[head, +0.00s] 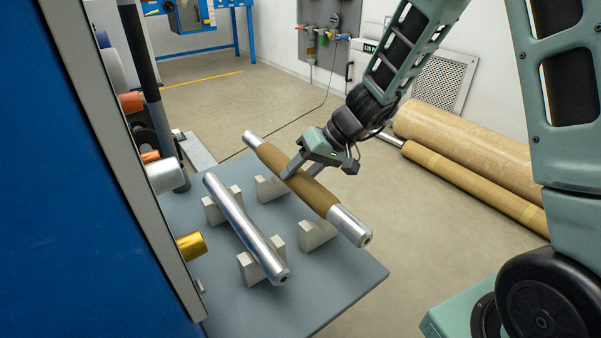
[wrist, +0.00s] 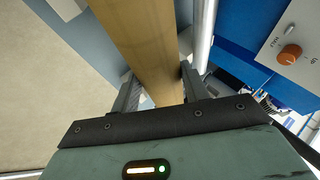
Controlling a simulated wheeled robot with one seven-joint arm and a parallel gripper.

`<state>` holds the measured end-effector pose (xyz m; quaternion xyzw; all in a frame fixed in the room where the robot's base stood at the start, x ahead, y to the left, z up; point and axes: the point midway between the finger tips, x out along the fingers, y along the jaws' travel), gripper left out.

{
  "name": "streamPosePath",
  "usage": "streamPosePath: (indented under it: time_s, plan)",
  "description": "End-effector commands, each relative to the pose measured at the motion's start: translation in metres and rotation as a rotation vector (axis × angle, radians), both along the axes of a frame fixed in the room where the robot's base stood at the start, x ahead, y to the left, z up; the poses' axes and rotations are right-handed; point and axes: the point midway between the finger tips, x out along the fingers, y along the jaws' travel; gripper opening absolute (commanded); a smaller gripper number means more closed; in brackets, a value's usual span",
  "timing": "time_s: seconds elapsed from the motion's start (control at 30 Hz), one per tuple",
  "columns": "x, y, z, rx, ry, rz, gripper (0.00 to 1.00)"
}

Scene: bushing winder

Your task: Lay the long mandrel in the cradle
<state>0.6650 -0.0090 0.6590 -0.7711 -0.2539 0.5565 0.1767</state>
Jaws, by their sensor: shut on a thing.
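The long mandrel (head: 296,185) has a brown-wrapped middle and bare silver ends. My gripper (head: 301,180) is shut on its brown middle, with a finger on each side. The wrist view also shows the brown wrap (wrist: 140,45) between the fingers (wrist: 157,90). The cradle's two pale notched blocks, a far one (head: 268,188) and a near one (head: 316,236), stand on the grey table under the mandrel's line. The mandrel runs roughly along the pair and appears to be above them. It partly hides both, so I cannot tell whether it touches them.
A shorter silver mandrel (head: 243,227) lies on a second pair of blocks just left. The blue machine (head: 95,230) with its rollers borders the grey table (head: 330,290) on the left. Large brown rolls (head: 470,150) lie on the floor at right. The table's front right is clear.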

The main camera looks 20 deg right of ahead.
Motion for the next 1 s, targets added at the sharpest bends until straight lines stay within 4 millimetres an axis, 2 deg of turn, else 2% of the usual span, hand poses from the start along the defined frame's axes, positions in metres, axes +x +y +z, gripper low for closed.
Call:
streamPosePath:
  time_s: [0.5, 1.0]
  plan:
    - [0.001, 0.000, -0.028, 0.002, -0.003, 0.001, 0.00]
    - [0.001, 0.000, -0.034, 0.002, -0.002, 0.000, 0.00]
